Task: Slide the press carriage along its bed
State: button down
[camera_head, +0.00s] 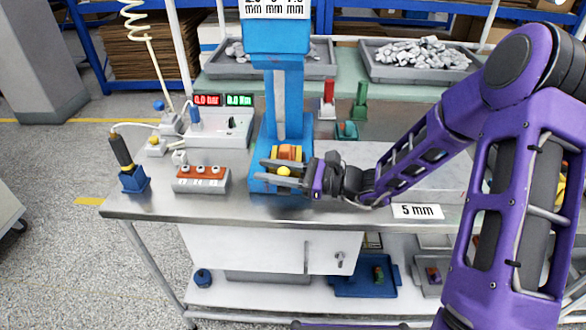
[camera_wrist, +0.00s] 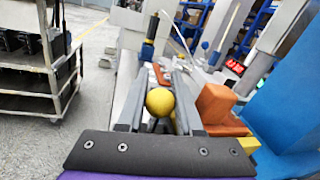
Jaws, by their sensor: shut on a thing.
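The blue press (camera_head: 262,150) stands near the front edge of the metal bench in the head view. Its carriage, an orange block (camera_head: 287,152) with yellow parts, sits low on the bed at the front of the column; it also shows as an orange block (camera_wrist: 216,104) at the right of the wrist view. A round yellow knob (camera_head: 284,171) is at the carriage's front. My gripper (camera_head: 266,172) comes from the right, with its two fingers on either side of the knob, shut on it. The wrist view shows the yellow knob (camera_wrist: 160,102) between the fingers. The bed under the carriage is partly hidden by my gripper.
Left of the press are an orange-topped block (camera_head: 201,178), a control box (camera_head: 225,128) with red and green displays, and a dark-handled tool in a blue holder (camera_head: 134,180). Red (camera_head: 328,100) and green (camera_head: 360,101) stands and a teal piece (camera_head: 347,131) are behind right.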

jog(key=shift+a, duration=0.75)
jog(key=shift+s, duration=0.1)
jog(key=c, duration=0.9)
grip_release()
jog(key=shift+a, duration=0.2)
jog(key=shift+o, duration=0.2)
jog(key=shift+d, duration=0.2)
jog(key=s+d+p, duration=0.1)
jog(key=s+d, duration=0.2)
jog(key=d, duration=1.4)
jog(key=shift+s+a, duration=0.1)
